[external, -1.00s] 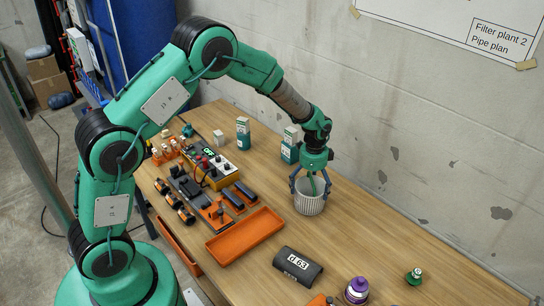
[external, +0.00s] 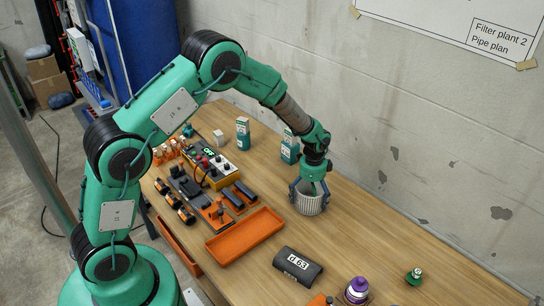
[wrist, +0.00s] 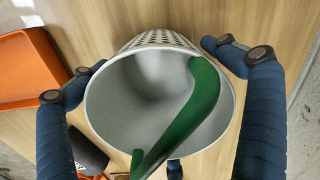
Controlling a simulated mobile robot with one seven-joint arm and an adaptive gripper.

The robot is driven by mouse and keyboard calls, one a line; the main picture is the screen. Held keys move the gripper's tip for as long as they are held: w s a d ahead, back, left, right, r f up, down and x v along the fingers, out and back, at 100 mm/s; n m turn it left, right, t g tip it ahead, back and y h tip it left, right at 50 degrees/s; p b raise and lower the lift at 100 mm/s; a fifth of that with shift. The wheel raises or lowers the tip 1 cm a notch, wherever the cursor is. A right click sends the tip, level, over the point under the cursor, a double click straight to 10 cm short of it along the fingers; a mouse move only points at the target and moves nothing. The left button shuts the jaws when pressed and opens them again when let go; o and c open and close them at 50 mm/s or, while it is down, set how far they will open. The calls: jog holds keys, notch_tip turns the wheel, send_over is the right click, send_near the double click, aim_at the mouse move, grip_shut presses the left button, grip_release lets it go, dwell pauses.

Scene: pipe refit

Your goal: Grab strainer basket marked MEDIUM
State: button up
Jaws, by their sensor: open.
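The strainer basket (external: 309,204) is a light grey perforated cup standing upright on the workbench. No MEDIUM marking can be read on it. In the wrist view the basket (wrist: 160,38) is seen from above, with a curved green handle (wrist: 195,110) across its mouth. My gripper (external: 309,190) is lowered around the basket from above. Its blue fingers are open, with fingers on the left and right of the rim and another partly showing at the bottom. I cannot tell whether any finger touches the wall.
An orange tray (external: 272,239) lies left of the basket. A dark pipe piece marked d 63 (external: 298,266) lies in front. Bench to the basket's right is clear up to a small green-capped item (external: 414,276).

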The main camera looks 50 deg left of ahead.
jog(key=c, duration=1.2)
jog(key=shift+r, duration=0.1)
jog(key=shift+r+p, duration=0.35)
jog(key=shift+r, duration=0.45)
notch_tip(320, 180, up, 2)
jog(key=shift+r+p, duration=0.1)
jog(key=shift+p, duration=0.25)
jog(key=s, duration=0.5)
jog(key=s+p, duration=0.1)
jog(key=s, duration=0.4)
jog(key=s+r+p, duration=0.1)
jog(key=s, duration=0.5)
jog(key=shift+a, duration=0.35)
